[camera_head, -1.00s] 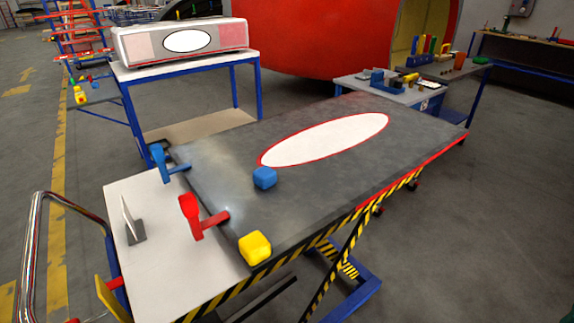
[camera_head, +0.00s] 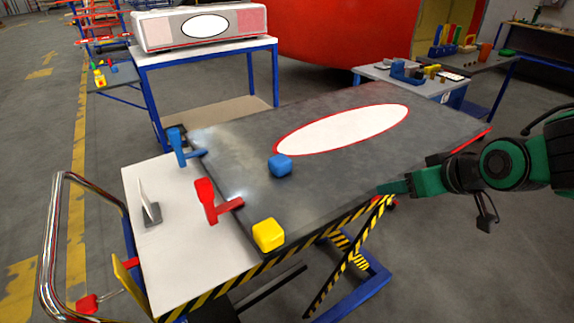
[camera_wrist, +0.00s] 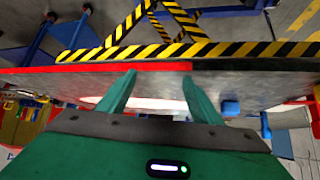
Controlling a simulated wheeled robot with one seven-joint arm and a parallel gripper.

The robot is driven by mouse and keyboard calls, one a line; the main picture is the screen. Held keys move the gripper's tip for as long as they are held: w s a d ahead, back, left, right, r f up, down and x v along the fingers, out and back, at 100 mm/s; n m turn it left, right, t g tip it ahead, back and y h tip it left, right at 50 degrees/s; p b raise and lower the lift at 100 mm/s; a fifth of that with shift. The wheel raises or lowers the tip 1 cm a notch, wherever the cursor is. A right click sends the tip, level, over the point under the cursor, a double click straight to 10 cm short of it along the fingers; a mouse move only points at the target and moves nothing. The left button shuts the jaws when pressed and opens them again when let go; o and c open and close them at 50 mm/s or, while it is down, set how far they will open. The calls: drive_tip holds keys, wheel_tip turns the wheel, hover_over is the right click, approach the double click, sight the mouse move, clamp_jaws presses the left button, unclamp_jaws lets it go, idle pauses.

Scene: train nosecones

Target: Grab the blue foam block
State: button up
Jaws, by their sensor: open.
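The blue foam block (camera_head: 280,166) sits on the dark grey panel (camera_head: 330,185), just below the near end of the white oval. It also shows in the wrist view (camera_wrist: 230,107), small and to the right of my fingers. My gripper (camera_head: 391,188) is at the right edge of the panel in the head view, well to the right of the block and apart from it. In the wrist view its two green fingers (camera_wrist: 158,92) are spread with nothing between them. A yellow block (camera_head: 268,235) sits at the panel's near corner.
A blue clamp (camera_head: 180,148) and a red clamp (camera_head: 207,198) stand at the panel's left edge. The panel rests on a lift table with striped edges (camera_head: 345,262). A blue-framed table (camera_head: 205,58) stands behind. The panel surface between gripper and block is clear.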

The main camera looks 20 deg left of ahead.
sight(287, 163)
drive_tip(key=s+a+n+y, duration=0.1)
drive_tip(key=a+y, duration=0.1)
drive_tip(key=a, duration=0.5)
drive_tip(key=s+a+r+n+y, duration=0.1)
drive_tip(key=a+n+y, duration=0.1)
drive_tip(key=a, duration=0.5)
drive_tip(key=s+a+r+n+y, duration=0.1)
drive_tip(key=a+y, duration=0.1)
drive_tip(key=a, duration=0.4)
drive_tip(key=shift+a, duration=0.4)
drive_tip(key=x, duration=0.4)
drive_tip(key=shift+w+a, duration=0.1)
drive_tip(key=shift+a, duration=0.05)
drive_tip(key=shift+r+x, duration=0.1)
drive_tip(key=shift+x, duration=1.4)
drive_tip(key=shift+r+x, duration=0.15)
drive_tip(key=shift+x, duration=1.4)
drive_tip(key=shift+w, duration=0.1)
drive_tip(key=shift+c, duration=0.3)
drive_tip(key=c, duration=1.1)
drive_tip(key=shift+o, duration=0.2)
